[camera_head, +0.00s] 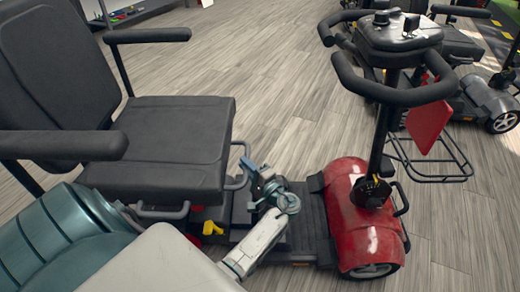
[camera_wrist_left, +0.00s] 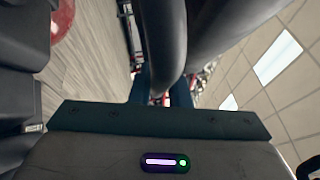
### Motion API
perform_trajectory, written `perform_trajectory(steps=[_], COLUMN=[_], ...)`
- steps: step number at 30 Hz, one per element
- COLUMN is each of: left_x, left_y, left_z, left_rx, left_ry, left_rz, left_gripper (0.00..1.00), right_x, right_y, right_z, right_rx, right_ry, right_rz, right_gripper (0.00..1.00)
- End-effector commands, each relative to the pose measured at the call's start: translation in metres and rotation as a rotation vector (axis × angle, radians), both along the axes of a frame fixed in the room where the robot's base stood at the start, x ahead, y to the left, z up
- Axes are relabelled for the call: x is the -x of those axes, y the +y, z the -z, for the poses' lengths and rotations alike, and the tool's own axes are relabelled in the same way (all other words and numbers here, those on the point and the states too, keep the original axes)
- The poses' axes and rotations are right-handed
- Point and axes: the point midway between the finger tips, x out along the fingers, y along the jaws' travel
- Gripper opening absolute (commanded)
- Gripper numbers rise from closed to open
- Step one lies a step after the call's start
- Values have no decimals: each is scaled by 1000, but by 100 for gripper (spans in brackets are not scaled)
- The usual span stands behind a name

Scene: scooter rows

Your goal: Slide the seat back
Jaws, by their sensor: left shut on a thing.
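The scooter's dark grey padded seat (camera_head: 165,150) with its tall backrest (camera_head: 55,70) fills the left of the head view. A thin curved dark bar (camera_head: 239,184) sticks out at the seat's front right edge. My left gripper (camera_head: 254,172) is just in front of the seat, low above the footboard, with its blue fingers shut on this bar. In the left wrist view a dark curved tube (camera_wrist_left: 165,50) runs down to the blue fingers (camera_wrist_left: 160,97). The fingertips are partly hidden there. My right gripper is not in view.
The red front cowl (camera_head: 365,220) and steering column with handlebars (camera_head: 400,90) stand to the right of my left arm. Armrests (camera_head: 148,35) flank the seat. Another scooter (camera_head: 490,100) stands at the back right. Open wood-look floor (camera_head: 240,50) lies behind.

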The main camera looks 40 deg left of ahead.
Motion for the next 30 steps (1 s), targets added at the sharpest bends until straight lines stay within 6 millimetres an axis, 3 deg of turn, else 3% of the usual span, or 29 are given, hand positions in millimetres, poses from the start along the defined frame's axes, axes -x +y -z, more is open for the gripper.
perform_trajectory(steps=[8,9,12,23,30], left_x=[3,3,3,3,10], left_y=[4,4,4,-3,-44], left_z=[1,1,1,1,7], left_rx=[-5,-5,-5,-2,2], left_ry=[1,1,2,2,3], left_rz=[-6,-6,-5,-3,-5], left_gripper=[0,20,38,38,38], right_x=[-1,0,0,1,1], right_y=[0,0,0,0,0], right_z=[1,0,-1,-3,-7], right_rx=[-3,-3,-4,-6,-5], right_ry=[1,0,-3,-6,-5], right_rz=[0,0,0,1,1], right_gripper=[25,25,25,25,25])
